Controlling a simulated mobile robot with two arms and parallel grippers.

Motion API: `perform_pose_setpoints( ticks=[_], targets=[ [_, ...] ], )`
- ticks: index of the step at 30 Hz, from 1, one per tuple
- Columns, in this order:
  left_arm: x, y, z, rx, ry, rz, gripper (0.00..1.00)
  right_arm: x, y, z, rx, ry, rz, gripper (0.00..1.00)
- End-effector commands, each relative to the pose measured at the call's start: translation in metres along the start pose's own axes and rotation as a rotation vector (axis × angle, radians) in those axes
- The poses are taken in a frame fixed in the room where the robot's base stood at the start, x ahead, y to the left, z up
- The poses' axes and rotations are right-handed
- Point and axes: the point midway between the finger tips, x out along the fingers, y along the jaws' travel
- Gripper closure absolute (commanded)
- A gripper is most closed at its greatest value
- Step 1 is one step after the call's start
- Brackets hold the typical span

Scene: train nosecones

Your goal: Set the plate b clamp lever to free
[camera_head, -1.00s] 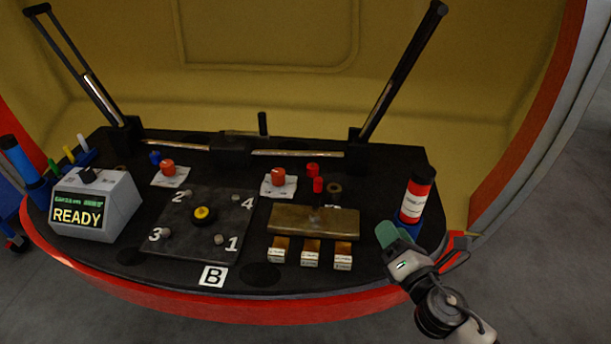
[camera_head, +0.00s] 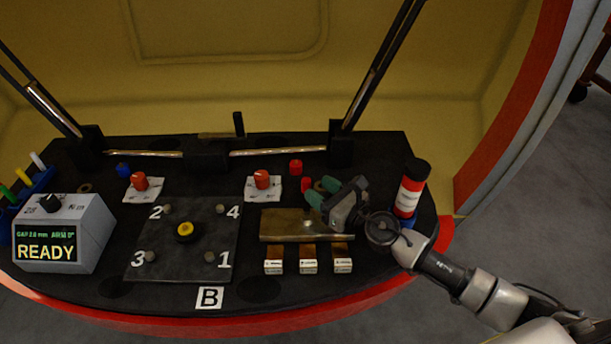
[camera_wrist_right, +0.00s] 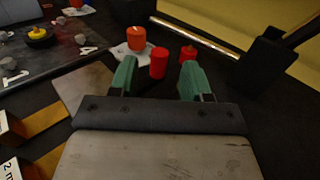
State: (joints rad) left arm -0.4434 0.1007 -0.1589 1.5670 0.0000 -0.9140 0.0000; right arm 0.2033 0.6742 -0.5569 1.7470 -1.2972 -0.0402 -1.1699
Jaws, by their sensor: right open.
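A dark square plate (camera_head: 205,238) beside a "B" label (camera_head: 209,298) carries the numbers 1 to 4 and a yellow-topped knob (camera_head: 185,231). Behind it, two orange-red knobs sit on white labels, one at the left (camera_head: 139,182) and one at the right (camera_head: 262,180). I cannot tell which one is the plate b clamp lever. My right gripper (camera_head: 321,192) is open and empty, right of the right knob. In the right wrist view, the right knob (camera_wrist_right: 136,38) lies beyond my green fingertips (camera_wrist_right: 157,76), left of centre. My left gripper is out of view.
Red pieces (camera_head: 295,167) (camera_wrist_right: 159,63) stand near my right fingers. A brass block (camera_head: 286,231) and several small labelled blocks (camera_head: 308,266) lie in front. Rails and posts run behind.

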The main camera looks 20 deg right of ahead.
Motion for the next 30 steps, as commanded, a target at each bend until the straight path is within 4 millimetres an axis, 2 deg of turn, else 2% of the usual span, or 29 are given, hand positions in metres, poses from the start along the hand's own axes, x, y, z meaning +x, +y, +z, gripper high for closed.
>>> perform_pose_setpoints(
  ticks=[3, 9, 20, 30],
  targets=[
    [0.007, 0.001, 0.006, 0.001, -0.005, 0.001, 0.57, 0.023, 0.001, 0.002, 0.001, -0.002, 0.001, 0.52],
    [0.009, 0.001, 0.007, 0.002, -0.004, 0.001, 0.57, 0.044, 0.0, 0.0, 0.001, 0.0, 0.001, 0.52],
    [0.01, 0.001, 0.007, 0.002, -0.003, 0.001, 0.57, 0.048, 0.001, -0.001, 0.002, 0.001, 0.001, 0.52],
    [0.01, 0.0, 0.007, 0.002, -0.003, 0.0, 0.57, 0.048, 0.001, -0.001, 0.002, 0.001, 0.0, 1.0]
  ],
)
